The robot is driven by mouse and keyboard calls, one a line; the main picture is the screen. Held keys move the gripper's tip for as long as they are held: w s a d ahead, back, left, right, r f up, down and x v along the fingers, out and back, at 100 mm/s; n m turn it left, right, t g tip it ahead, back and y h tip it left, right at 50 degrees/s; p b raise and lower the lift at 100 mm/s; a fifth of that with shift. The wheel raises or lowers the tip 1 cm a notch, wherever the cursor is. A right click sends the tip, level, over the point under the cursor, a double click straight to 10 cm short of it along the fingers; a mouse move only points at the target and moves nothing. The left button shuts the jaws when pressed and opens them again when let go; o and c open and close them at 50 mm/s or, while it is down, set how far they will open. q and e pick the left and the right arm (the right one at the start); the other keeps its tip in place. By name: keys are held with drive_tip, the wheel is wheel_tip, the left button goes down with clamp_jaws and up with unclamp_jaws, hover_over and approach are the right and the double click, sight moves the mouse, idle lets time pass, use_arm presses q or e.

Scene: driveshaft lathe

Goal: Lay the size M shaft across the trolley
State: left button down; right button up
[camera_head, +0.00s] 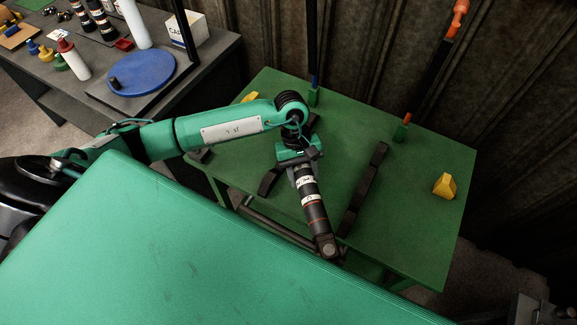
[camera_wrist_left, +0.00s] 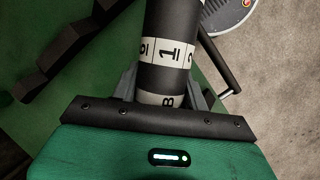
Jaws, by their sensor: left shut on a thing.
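The shaft (camera_head: 313,207) is black with white marked bands and thin red rings. My left gripper (camera_head: 302,168) is shut on it near its upper end. In the left wrist view the shaft (camera_wrist_left: 172,55) runs up from between the gripper's fingers (camera_wrist_left: 167,98), with figures on its white bands. I cannot read a size letter. In the head view its free end points to the near edge of the green trolley (camera_head: 405,235). The shaft lies between two dark supports (camera_head: 362,190) on the trolley top, not across them. Whether it touches the trolley is unclear. My right gripper is not seen.
Yellow blocks (camera_head: 444,186) stand on the trolley's right and far left. Upright poles, one black and orange (camera_head: 432,85), rise at its far edge. A dark bench (camera_head: 205,62) at upper left holds a blue disc (camera_head: 142,73), a box and bottles. The trolley's right part is mostly clear.

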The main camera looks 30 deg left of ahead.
use_arm(q)
drive_tip(key=shift+w+d+f+n+t+h+b, duration=0.15)
drive_tip(key=shift+w+d+n+t+b, duration=0.5)
drive_tip(key=shift+n, duration=0.9)
drive_tip(key=shift+w+d+f+n+t+h+b, duration=0.15)
drive_tip(key=shift+w+d+n+t+b, duration=0.35)
drive_tip(key=shift+w+n, duration=0.75)
drive_tip(key=shift+w+d+f+n+t+b, duration=0.15)
drive_tip(key=shift+w+d+n+t+b, duration=0.45)
drive_tip(key=shift+n, duration=1.3)
drive_tip(key=shift+s+a, duration=0.15)
drive_tip(key=shift+s, duration=0.1)
